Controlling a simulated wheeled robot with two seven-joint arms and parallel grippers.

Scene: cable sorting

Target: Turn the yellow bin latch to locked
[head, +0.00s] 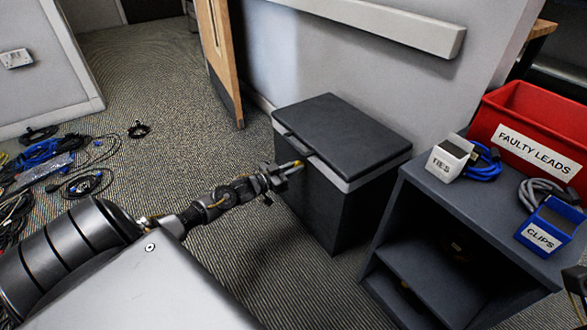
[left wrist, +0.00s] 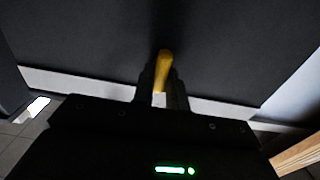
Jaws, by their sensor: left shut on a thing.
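The black bin (head: 345,145) with a pale band under its lid stands on the carpet, lid closed. The yellow latch (head: 298,164) is at the bin's front edge, mostly covered by my left gripper (head: 290,169). In the left wrist view the yellow latch (left wrist: 164,72) sticks up between the fingers of my left gripper (left wrist: 161,85), which is shut on it. The bin's dark surface (left wrist: 225,45) and pale band (left wrist: 220,108) lie behind it. I cannot read from the frames whether the latch is at locked.
A dark shelf unit (head: 480,225) right of the bin bears a red "FAULTY LEADS" bin (head: 530,110), a white "TIES" box (head: 449,160), a blue "CLIPS" box (head: 548,228) and coiled cables. Loose cables (head: 45,155) lie on the left floor. A wooden door edge (head: 220,60) stands behind.

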